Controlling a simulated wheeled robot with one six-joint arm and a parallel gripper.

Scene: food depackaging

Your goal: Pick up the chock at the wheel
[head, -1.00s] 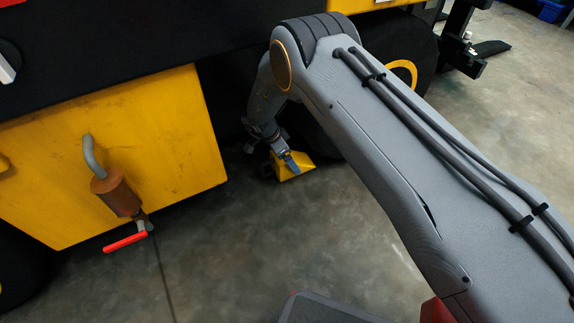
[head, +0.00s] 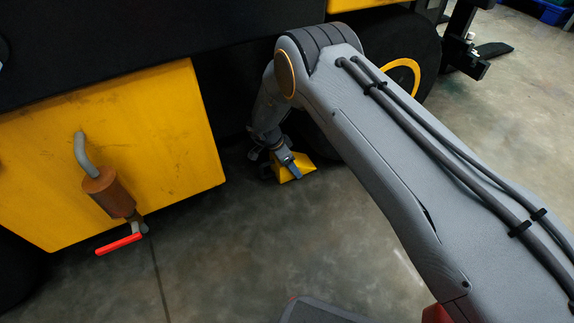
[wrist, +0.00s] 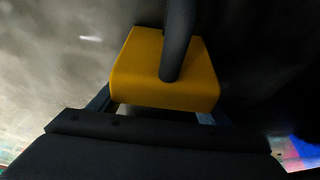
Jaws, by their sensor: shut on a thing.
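The yellow wedge-shaped chock (head: 296,165) is at the floor beside the dark wheel (head: 335,135), in the middle of the head view. My gripper (head: 288,168) is at the chock, with a grey finger across its near side. In the wrist view the chock (wrist: 135,75) fills the upper middle, with a dark bar or handle (wrist: 178,45) standing over it. The gripper's fingers (wrist: 158,108) lie on both sides of the chock, shut on it. I cannot tell whether the chock touches the floor. Part of the wheel is hidden behind my arm.
A yellow vehicle panel (head: 110,150) with a brown cylinder (head: 108,192) and a red-handled valve (head: 118,244) stands at the left. The dark vehicle body hangs above the chock. Bare concrete floor (head: 240,250) lies in front. A fork-like black part (head: 465,45) is at the upper right.

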